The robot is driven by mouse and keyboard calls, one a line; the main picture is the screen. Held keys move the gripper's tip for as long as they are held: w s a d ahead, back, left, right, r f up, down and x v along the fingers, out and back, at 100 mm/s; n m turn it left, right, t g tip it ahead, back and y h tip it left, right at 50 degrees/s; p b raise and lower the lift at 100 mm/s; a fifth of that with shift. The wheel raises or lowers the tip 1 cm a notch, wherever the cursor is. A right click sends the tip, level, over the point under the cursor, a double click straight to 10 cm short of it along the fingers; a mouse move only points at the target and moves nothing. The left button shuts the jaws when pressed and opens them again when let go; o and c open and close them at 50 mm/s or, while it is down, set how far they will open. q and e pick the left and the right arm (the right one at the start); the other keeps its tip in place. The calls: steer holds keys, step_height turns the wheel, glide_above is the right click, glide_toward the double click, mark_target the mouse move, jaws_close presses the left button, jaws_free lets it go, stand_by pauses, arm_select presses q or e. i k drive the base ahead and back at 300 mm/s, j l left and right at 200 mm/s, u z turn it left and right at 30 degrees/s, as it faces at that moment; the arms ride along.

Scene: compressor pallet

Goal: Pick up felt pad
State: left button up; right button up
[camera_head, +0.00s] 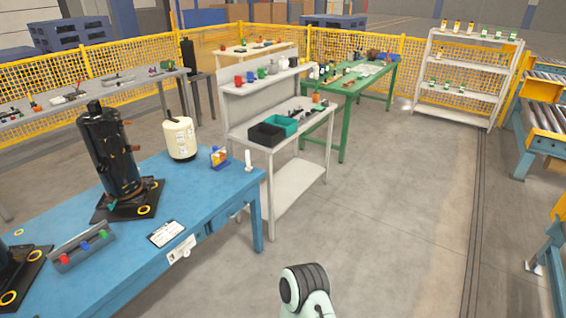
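I cannot make out a felt pad for certain in this view. A blue table (215,200) stands at the left front. On it is a tall black compressor (112,150) upright on a black base plate with yellow rings. A cream canister (180,138) stands behind it to the right. A white label sheet (167,233) lies near the table's front edge. Neither of my grippers is in view; only a pale, black-ringed part of my own arm shows at the bottom centre.
A grey tray with coloured knobs (82,245) lies on the blue table. Behind stand a white workbench (300,185) with black (267,135) and teal bins (283,124), a green table (343,88) and a white shelf rack (465,75). The floor at centre right is clear; a conveyor (545,118) is far right.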

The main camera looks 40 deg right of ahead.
mark_target(249, 169)
steer(key=z, duration=1.15)
steer(key=i+l+u, duration=0.15)
steer(key=u, duration=0.85)
steer(key=i+l+u, duration=0.25)
steer(key=l+u, duration=0.2)
steer(key=l, duration=0.2)
steer(key=l+u, duration=0.25)
steer(key=i+l+u, duration=0.15)
steer(key=l, duration=0.45)
steer(key=l+u, duration=0.15)
steer(key=l, duration=1.55)
steer(key=i+u, duration=0.05)
